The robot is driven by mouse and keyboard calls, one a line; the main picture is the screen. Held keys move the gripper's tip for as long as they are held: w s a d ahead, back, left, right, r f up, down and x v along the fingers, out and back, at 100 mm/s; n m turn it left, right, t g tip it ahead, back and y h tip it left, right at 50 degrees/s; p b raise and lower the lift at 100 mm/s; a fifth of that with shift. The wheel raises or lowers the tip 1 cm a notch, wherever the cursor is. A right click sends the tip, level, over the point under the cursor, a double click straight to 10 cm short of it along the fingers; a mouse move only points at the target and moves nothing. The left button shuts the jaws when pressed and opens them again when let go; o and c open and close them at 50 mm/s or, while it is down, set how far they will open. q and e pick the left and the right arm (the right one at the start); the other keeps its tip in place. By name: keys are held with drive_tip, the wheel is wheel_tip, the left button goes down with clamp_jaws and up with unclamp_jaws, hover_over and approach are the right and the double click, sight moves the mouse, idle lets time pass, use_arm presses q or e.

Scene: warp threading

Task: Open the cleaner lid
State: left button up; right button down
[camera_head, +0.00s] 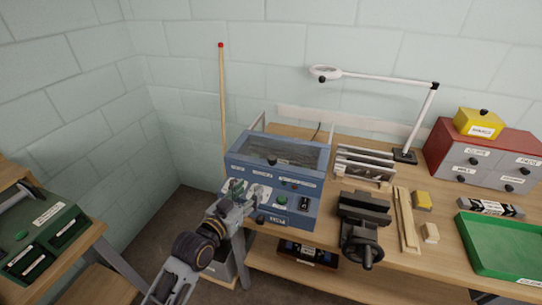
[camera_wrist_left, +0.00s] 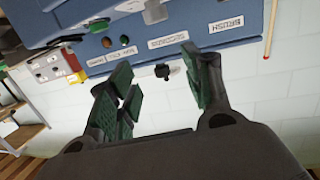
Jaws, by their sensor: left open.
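The cleaner (camera_head: 300,207) is a blue box at the left end of the bench, with labels, a green button and a black switch on its front. Its clear-windowed lid (camera_head: 300,153) lies shut on top, with a small dark knob (camera_head: 272,161). My left gripper (camera_head: 238,190) is in front of the cleaner's left side and hides part of its front panel. In the left wrist view, which is turned upside down, the open gripper (camera_wrist_left: 160,85) has empty green-padded fingers. The knob (camera_wrist_left: 162,71) shows between them, farther off and apart from them. My right gripper is not in view.
A red-tipped stick (camera_head: 222,100) stands behind the cleaner at left. A slotted rack (camera_head: 363,165) and a vise (camera_head: 362,222) stand to its right. A magnifier lamp (camera_head: 385,79), red drawer unit (camera_head: 440,140) and green tray (camera_head: 470,258) are farther right.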

sight(270, 160)
use_arm(q)
drive_tip(key=shift+t+h, duration=0.5)
drive_tip(key=shift+t, duration=0.1)
drive_tip(key=r, duration=0.2)
drive_tip(key=d+r, duration=0.1)
drive_tip(key=r, duration=0.1)
drive_tip(key=shift+w+r, duration=0.1)
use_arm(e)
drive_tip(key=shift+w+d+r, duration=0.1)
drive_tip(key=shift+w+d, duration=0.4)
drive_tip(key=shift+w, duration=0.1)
use_arm(q)
drive_tip(key=shift+w, duration=0.15)
drive_tip(key=shift+p+x, duration=0.9)
drive_tip(key=shift+x, duration=5.85)
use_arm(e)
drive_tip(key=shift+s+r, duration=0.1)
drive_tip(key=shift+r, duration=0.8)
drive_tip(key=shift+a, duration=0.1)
